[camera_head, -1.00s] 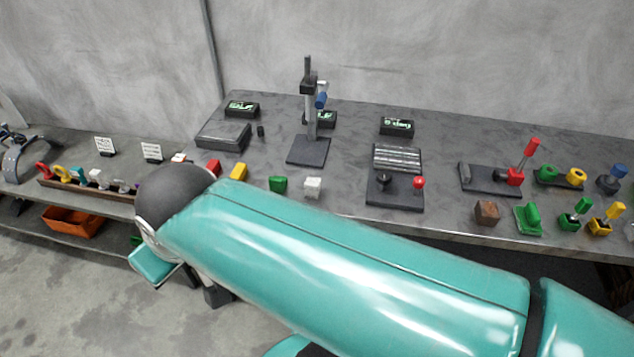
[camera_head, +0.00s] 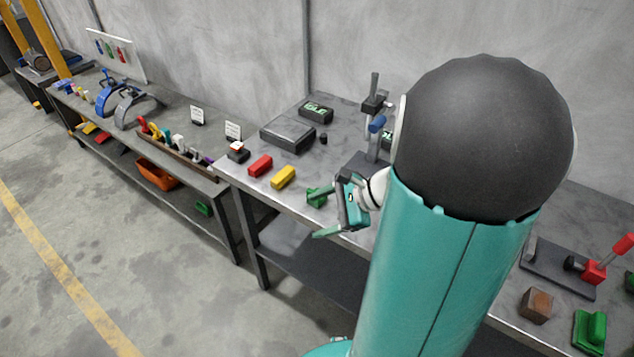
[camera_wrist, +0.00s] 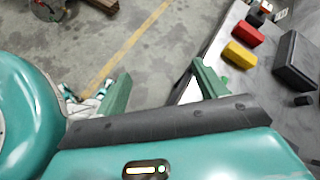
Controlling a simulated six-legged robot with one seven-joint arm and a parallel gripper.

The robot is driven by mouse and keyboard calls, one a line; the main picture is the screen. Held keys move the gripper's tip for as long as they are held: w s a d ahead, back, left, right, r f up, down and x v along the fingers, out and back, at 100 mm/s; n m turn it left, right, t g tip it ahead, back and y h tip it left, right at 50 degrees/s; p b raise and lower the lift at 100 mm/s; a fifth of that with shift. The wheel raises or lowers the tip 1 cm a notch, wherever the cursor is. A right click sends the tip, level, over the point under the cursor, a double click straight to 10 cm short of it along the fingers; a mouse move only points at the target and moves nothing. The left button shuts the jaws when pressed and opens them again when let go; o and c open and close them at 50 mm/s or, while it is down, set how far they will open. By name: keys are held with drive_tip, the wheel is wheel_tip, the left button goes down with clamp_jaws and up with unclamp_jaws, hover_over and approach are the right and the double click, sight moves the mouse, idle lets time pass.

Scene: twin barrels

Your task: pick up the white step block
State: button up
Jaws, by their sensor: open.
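The white step block cannot be made out in either current view. The bench spot where a small white block stood in the earlier head view is now covered by my arm. My gripper (camera_head: 328,212) is at the front edge of the bench, beside the green block (camera_head: 317,196). In the wrist view, my gripper (camera_wrist: 161,76) has its two green fingers spread wide with nothing between them but floor. A pale patch shows beside the right finger; I cannot tell what it is.
A yellow block (camera_head: 284,177) and a red block (camera_head: 260,165) lie along the bench edge, left of the gripper. A dark box (camera_head: 288,133) and a clamp stand (camera_head: 374,130) are behind. A brown block (camera_head: 536,305) is at right. The floor in front is clear.

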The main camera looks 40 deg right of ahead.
drive_tip(key=d+f+m+t+h, duration=0.1)
drive_tip(key=d+m, duration=0.2)
drive_tip(key=d, duration=0.1)
drive_tip(key=s+d+f+m+t, duration=0.1)
drive_tip(key=d+f+m+t, duration=0.1)
drive_tip(key=d+m, duration=0.1)
drive_tip(key=s+d+f+m+t+h, duration=0.1)
drive_tip(key=d+f+m+t, duration=0.1)
drive_tip(key=d, duration=0.3)
drive_tip(key=shift+f+m+h, duration=0.2)
drive_tip(key=shift+m+h, duration=0.1)
drive_tip(key=shift+m, duration=0.4)
drive_tip(key=shift+w+d+f, duration=0.1)
drive_tip(key=shift+d+f, duration=0.05)
drive_tip(key=shift+d, duration=0.05)
drive_tip(key=shift+m, duration=0.3)
drive_tip(key=x, duration=0.7)
drive_tip(key=shift+w+d+r, duration=0.2)
drive_tip(key=shift+w+r, duration=0.05)
drive_tip(key=shift+w, duration=0.05)
drive_tip(key=c, duration=1.3)
drive_tip(key=shift+c, duration=0.2)
drive_tip(key=shift+r, duration=0.15)
